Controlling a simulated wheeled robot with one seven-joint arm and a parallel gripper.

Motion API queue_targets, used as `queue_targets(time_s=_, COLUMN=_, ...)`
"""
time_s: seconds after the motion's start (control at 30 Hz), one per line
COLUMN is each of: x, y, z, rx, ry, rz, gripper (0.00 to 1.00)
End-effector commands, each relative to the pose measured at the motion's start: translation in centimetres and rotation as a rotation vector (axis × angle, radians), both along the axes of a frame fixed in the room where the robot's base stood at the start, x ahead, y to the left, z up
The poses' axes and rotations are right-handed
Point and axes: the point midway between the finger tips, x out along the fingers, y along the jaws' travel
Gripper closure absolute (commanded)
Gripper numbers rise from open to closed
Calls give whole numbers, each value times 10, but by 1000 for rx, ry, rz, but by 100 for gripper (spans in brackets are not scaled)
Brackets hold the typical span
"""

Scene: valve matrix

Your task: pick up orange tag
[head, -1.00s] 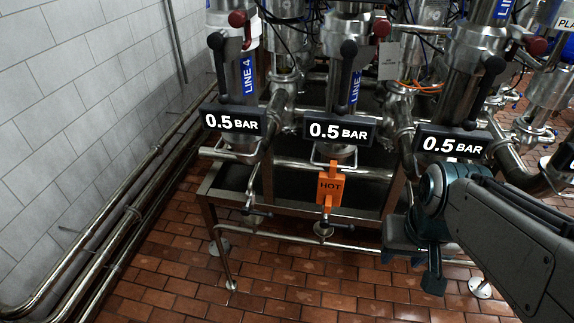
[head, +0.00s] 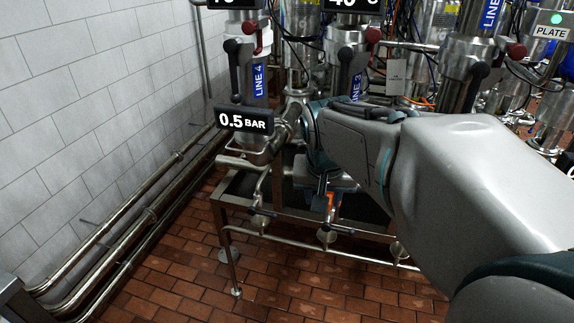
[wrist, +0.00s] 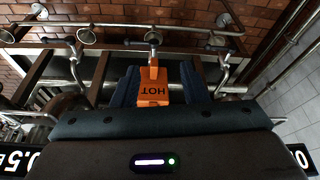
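The orange tag (wrist: 153,88), marked HOT, hangs upright at a valve handle (wrist: 153,38) on the pipework. In the wrist view it stands between the two dark blue fingers of my gripper (wrist: 160,88). The fingers look spread on either side of the tag, and I see no clear grip on it; the exact contact is hard to judge. In the head view my arm covers most of the tag, and only a small orange part (head: 331,200) shows below my gripper.
A steel frame (head: 228,250) with pipes and several valve handles surrounds the tag. A 0.5 BAR display (head: 245,121) hangs to the left, near my arm. Wall pipes (head: 130,225) run along the tiled wall. The brick floor (head: 190,270) in front is clear.

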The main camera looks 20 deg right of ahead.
Motion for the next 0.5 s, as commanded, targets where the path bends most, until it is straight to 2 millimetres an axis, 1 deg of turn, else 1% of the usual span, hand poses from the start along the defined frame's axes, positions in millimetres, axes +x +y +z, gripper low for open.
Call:
queue_targets(time_s=0.03, x=12, y=-12, z=1, rx=-7, ry=-21, rz=-58, gripper=60)
queue_targets(time_s=0.1, x=22, y=-25, z=8, rx=-14, ry=-45, rz=-119, gripper=60)
queue_targets(time_s=0.2, x=31, y=-34, z=6, rx=-18, ry=-61, rz=-160, gripper=60)
queue_targets(time_s=0.27, x=35, y=-37, z=-2, rx=-19, ry=-62, rz=-167, gripper=60)
queue_targets(time_s=0.5, x=49, y=-45, z=-46, rx=-17, ry=-60, rz=-164, gripper=60)
